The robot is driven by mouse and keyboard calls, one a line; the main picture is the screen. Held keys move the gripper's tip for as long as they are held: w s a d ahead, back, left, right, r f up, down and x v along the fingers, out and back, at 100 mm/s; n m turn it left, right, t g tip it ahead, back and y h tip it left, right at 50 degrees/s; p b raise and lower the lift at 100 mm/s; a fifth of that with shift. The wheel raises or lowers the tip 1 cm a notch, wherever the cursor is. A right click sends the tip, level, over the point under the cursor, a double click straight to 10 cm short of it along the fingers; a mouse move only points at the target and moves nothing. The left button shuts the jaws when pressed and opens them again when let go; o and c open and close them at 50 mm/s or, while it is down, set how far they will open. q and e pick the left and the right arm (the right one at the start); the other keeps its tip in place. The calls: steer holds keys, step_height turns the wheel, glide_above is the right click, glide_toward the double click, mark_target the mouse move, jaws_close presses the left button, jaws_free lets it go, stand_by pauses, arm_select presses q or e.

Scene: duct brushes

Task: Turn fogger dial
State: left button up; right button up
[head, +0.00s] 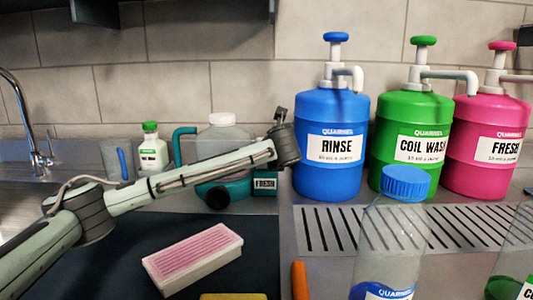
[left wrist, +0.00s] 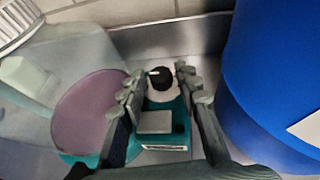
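My left gripper (head: 284,142) is above the fogger's right end in the head view, and my arm hides part of the fogger. In the left wrist view my left gripper (left wrist: 162,90) is open, its fingers on either side of the dial with visible gaps. My right gripper is out of view.
Blue RINSE (head: 330,175), green COIL WASH (head: 405,168) and pink FRESH (head: 490,165) pump jugs stand along the wall. A blue-capped clear bottle (head: 390,240), a pink-topped brush block (head: 193,257) and a slotted drain (head: 325,230) are in front. A small green-capped bottle (head: 152,150) stands left.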

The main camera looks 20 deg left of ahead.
arm_select(q)
steer(key=shift+w+a+f, duration=0.2)
steer(key=shift+w, duration=0.2)
steer(key=shift+c, duration=1.7)
jaws_close()
steer(key=shift+w+d+n+g+y, duration=0.1)
steer(key=shift+d+n+g+y, duration=0.1)
steer(key=shift+n+g+y, duration=0.8)
steer(key=shift+n+y, duration=0.4)
steer(key=shift+n, duration=0.1)
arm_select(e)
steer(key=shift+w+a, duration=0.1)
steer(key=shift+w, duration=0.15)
arm_select(q)
steer(key=shift+o, duration=1.4)
jaws_free()
steer(key=shift+o, duration=0.3)
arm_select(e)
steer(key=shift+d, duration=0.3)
